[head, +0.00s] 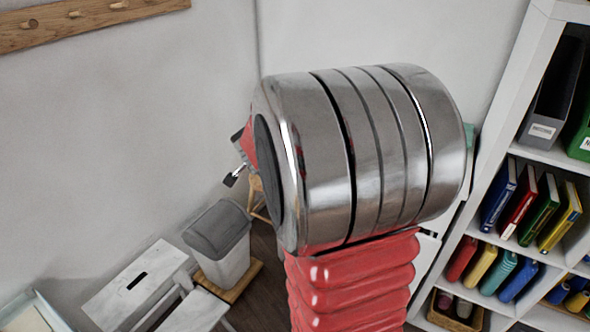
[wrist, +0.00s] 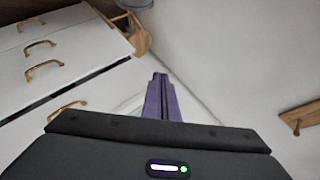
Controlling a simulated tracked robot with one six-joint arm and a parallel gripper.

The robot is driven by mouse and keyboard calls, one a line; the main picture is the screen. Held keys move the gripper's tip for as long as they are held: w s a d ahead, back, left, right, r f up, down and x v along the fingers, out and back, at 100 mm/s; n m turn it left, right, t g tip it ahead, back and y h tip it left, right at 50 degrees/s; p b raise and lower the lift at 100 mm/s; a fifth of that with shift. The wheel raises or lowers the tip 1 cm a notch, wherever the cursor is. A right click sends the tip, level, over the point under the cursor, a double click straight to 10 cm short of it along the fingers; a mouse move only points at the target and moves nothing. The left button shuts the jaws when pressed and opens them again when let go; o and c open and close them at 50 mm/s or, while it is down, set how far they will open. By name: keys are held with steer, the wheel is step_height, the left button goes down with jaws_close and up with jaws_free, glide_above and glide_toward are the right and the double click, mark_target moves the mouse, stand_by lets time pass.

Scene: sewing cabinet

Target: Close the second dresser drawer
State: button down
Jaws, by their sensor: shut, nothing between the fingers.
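The white dresser (wrist: 75,65) fills the left of the wrist view, with several brass handles on its fronts. One drawer is pulled out; its bare wooden side (wrist: 127,32) shows at the upper right of the dresser. I cannot tell for certain which drawer in the order this is. My gripper (wrist: 160,76) is shut and empty, its purple fingers pointing ahead, to the right of the dresser fronts and apparently clear of them. In the head view my arm hides most of the dresser.
In the head view, a grey-lidded bin (head: 218,230) and a white step stool (head: 135,283) stand at the lower left. A white bookshelf (head: 480,225) with books and binders stands at the right. A wooden peg rail (head: 75,22) is on the wall.

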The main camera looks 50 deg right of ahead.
steer(key=s+a+r+n+y, duration=0.2)
steer(key=a+n, duration=0.1)
steer(key=a, duration=0.4)
steer(key=s+a+r+n+y, duration=0.2)
steer(key=a+n, duration=0.2)
steer(key=a, duration=0.4)
steer(key=s+a+r+n+y, duration=0.2)
steer(key=a+r+n, duration=0.1)
steer(key=a, duration=0.4)
steer(key=s+a+f+n+g, duration=0.1)
steer(key=s+a+n, duration=0.2)
steer(key=s, duration=0.7)
steer(key=s+a+f+n+g, duration=0.1)
steer(key=s+a+n, duration=0.3)
steer(key=s, duration=0.5)
steer(key=shift+s+a+f+n+g+h, duration=0.15)
steer(key=shift+s+f+n+g+h, duration=0.25)
steer(key=shift+n+g, duration=0.25)
